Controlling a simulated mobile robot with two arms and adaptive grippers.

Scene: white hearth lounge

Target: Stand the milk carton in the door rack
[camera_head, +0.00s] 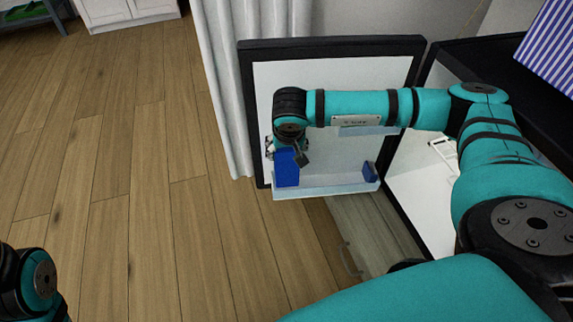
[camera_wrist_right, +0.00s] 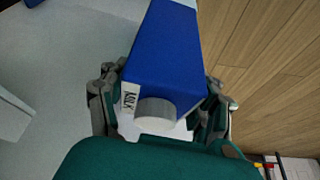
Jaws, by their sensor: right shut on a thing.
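The milk carton (camera_head: 286,170) is blue and stands about upright at the left end of the lower door rack (camera_head: 325,188) on the open fridge door. The rack is a pale, shallow tray. My right gripper (camera_head: 287,152) is shut on the carton near its top. In the right wrist view, the fingers of the gripper (camera_wrist_right: 160,98) lie on both sides of the carton (camera_wrist_right: 166,55), with its white cap and MILK label towards the camera. I cannot tell whether the carton's base touches the rack floor. My left gripper is out of view.
A small dark blue item (camera_head: 370,172) sits at the rack's right end, with free room between it and the carton. A higher pale rack (camera_head: 368,131) is partly behind my arm. The fridge interior (camera_head: 425,185) lies to the right. A white curtain (camera_head: 222,90) hangs left of the door.

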